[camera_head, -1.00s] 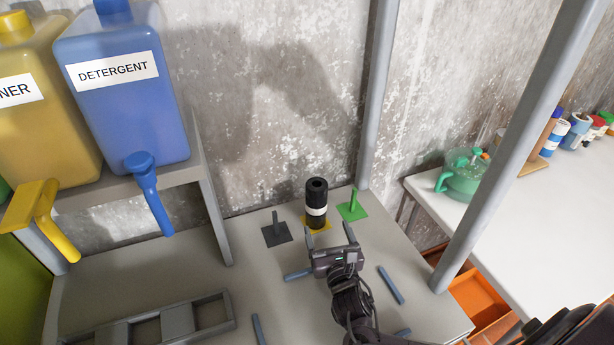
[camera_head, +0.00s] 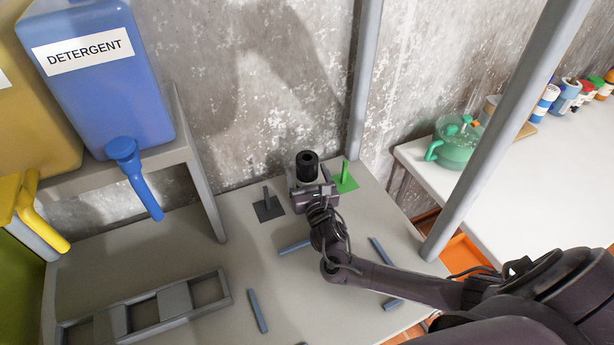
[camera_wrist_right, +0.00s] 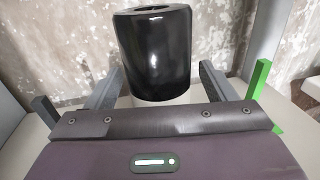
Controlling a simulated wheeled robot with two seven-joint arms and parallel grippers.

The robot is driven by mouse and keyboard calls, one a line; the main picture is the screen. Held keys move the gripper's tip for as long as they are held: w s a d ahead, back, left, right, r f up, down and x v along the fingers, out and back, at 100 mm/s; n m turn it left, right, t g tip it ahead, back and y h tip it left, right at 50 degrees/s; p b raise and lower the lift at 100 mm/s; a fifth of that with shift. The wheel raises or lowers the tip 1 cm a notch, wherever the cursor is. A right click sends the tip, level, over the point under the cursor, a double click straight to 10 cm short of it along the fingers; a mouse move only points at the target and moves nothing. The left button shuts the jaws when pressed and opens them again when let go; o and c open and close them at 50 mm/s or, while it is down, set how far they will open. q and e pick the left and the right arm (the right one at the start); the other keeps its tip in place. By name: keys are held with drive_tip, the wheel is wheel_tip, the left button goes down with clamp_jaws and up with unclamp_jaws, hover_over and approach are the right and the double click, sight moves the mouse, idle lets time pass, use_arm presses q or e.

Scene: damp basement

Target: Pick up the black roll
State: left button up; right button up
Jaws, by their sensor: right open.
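The black roll (camera_head: 307,164) stands upright at the back of the grey table, near the wall; its lower part is hidden behind my right gripper in the head view. In the right wrist view the roll (camera_wrist_right: 154,55) is straight ahead, shiny black with a hole in its top and a pale band below. My right gripper (camera_wrist_right: 155,88) is open, with one finger on each side of the roll at the height of the pale band; I cannot tell whether they touch it. My left gripper is not in view.
A dark grey peg stand (camera_head: 268,207) is left of the roll and a green peg stand (camera_head: 345,182) close on its right. Blue-grey bars (camera_head: 258,311) and a grey frame (camera_head: 150,312) lie on the table. A blue detergent container (camera_head: 100,85) stands on a shelf at left.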

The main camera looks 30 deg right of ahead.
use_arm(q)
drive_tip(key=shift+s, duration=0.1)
use_arm(e)
drive_tip(key=shift+c, duration=0.5)
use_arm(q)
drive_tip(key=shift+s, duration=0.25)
use_arm(e)
drive_tip(key=c, duration=1.1)
drive_tip(key=shift+r, duration=0.15)
